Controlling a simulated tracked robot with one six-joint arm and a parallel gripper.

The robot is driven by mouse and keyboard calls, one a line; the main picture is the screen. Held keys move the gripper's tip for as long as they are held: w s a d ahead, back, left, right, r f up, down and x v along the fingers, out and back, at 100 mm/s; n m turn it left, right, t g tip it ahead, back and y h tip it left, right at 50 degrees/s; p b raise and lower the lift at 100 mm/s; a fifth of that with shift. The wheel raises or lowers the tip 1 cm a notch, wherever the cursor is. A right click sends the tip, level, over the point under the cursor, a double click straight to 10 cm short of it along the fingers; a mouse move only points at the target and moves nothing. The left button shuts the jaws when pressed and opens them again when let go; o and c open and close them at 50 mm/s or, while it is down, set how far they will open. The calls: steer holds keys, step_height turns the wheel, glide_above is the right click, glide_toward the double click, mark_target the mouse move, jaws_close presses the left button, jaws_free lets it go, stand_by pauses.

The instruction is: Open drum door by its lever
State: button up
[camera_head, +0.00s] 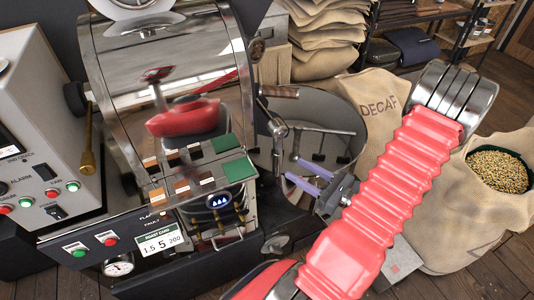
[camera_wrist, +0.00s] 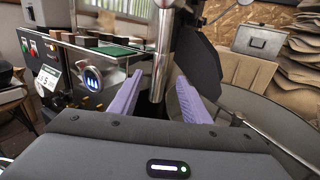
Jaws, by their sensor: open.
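The roaster's shiny drum (camera_head: 165,75) fills the centre left of the head view. To its right is a wooden-handled lever (camera_head: 278,92), with an upright metal rod (camera_head: 278,135) below it. I cannot tell whether the two are joined. My gripper (camera_head: 293,168) has lilac fingers, open and empty, pointing left toward the rod's lower part. In the wrist view, a metal rod (camera_wrist: 163,45) stands upright beyond and between the open fingertips (camera_wrist: 159,80). No contact shows. The wooden grip is not clearly seen there.
The round cooling tray (camera_head: 345,120) lies behind my gripper. A control box (camera_head: 35,120) with a brass lever (camera_head: 87,150) stands left. Sample tiles (camera_head: 190,168) sit on a ledge close left of the fingers. A DECAF sack (camera_head: 385,110) and a bean sack (camera_head: 450,225) stand right.

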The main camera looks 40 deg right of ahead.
steer(key=w+a, duration=0.2)
steer(key=w, duration=1)
steer(key=shift+w+a, duration=0.2)
steer(key=shift+w, duration=0.05)
steer(key=shift+c, duration=0.6)
jaws_close()
